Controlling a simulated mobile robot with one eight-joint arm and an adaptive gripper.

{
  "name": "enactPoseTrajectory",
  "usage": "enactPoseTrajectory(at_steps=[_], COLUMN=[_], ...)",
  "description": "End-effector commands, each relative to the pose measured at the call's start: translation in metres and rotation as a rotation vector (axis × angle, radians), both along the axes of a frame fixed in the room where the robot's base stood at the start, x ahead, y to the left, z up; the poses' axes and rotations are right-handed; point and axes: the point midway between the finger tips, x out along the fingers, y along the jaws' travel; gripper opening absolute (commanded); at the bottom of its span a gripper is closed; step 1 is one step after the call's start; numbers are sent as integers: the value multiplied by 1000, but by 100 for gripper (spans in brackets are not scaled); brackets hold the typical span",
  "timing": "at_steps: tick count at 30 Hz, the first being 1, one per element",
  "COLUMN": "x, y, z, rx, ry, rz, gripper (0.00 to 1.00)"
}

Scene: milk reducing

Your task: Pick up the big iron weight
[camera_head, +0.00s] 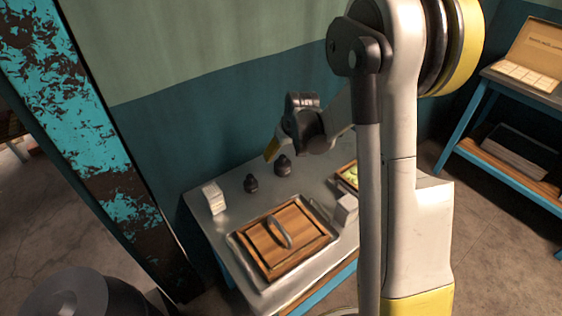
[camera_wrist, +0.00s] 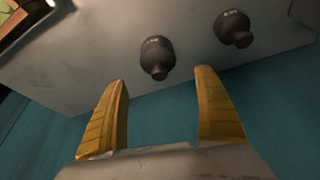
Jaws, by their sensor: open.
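Two dark iron weights with knobs stand on the grey metal table. The one nearer my gripper (camera_head: 283,168) looks slightly larger; it also shows in the wrist view (camera_wrist: 155,52). The other weight (camera_head: 251,184) stands to its left in the head view and is at upper right in the wrist view (camera_wrist: 234,28). My gripper (camera_head: 272,149) is open and empty, just above and behind the larger-looking weight. In the wrist view its yellow fingers (camera_wrist: 161,78) are spread apart, with that weight beyond the gap between the tips. One finger is mostly hidden in the head view.
The metal table (camera_head: 229,222) also holds a small white carton (camera_head: 213,197), a wooden board with a handle (camera_head: 296,222), a white box (camera_head: 346,208) and a tray with green items (camera_head: 348,175). The teal wall (camera_head: 200,125) is close behind the weights.

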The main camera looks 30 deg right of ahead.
Motion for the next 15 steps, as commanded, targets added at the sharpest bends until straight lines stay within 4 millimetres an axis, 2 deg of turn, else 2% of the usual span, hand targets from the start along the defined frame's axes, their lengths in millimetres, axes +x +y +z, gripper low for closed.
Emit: enactPoseTrajectory(at_steps=[1,3,10,15], x=[4,7,12,19], y=[0,0,0,0], z=[-11,-18,-33,-60], rx=[0,0,0,0], ry=[0,0,-1,-1], rz=[1,1,0,0], gripper=[81,81,81,81])
